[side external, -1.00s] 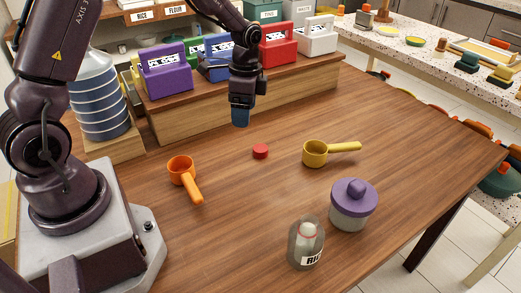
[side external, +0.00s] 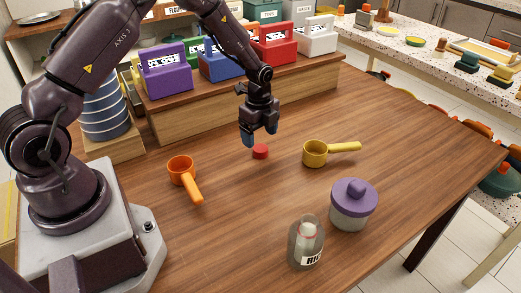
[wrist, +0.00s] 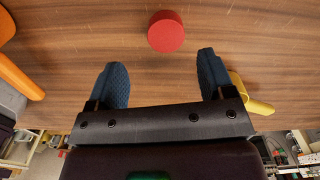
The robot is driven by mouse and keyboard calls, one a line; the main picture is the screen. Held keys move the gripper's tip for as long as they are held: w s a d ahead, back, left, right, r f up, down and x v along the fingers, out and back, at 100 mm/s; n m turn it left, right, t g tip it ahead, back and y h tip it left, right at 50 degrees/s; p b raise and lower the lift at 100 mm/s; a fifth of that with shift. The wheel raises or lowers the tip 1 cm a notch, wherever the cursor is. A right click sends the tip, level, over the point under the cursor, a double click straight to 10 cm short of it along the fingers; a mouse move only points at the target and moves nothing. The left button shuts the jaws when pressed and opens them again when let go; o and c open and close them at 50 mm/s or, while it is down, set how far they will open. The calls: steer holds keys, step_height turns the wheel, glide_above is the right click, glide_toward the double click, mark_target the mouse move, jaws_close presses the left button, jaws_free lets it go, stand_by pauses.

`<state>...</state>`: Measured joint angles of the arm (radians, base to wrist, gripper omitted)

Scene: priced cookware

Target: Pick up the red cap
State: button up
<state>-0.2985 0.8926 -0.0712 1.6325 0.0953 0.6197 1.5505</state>
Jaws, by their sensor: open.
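The red cap (side external: 260,152) is a small round disc lying on the wooden table, between the orange scoop and the yellow one. My gripper (side external: 260,137) is open, its blue fingers pointing down close to the cap and seeming slightly above it. Nothing is held between the fingers.
An orange scoop (side external: 182,172) lies left of the cap and a yellow scoop (side external: 315,154) right of it. A purple-lidded jar (side external: 351,212) and a glass bottle (side external: 304,248) stand nearer the front. A wooden shelf (side external: 220,105) with colored boxes runs behind. Bare table lies in front of the cap.

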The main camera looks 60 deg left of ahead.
mark_target(261, 149)
steer(key=shift+w+a+f, duration=0.1)
steer(key=shift+w+f, duration=0.1)
steer(key=shift+f, duration=1.2)
steer(key=shift+w+f, duration=0.2)
steer(key=shift+f, duration=1.15)
steer(key=c, duration=1)
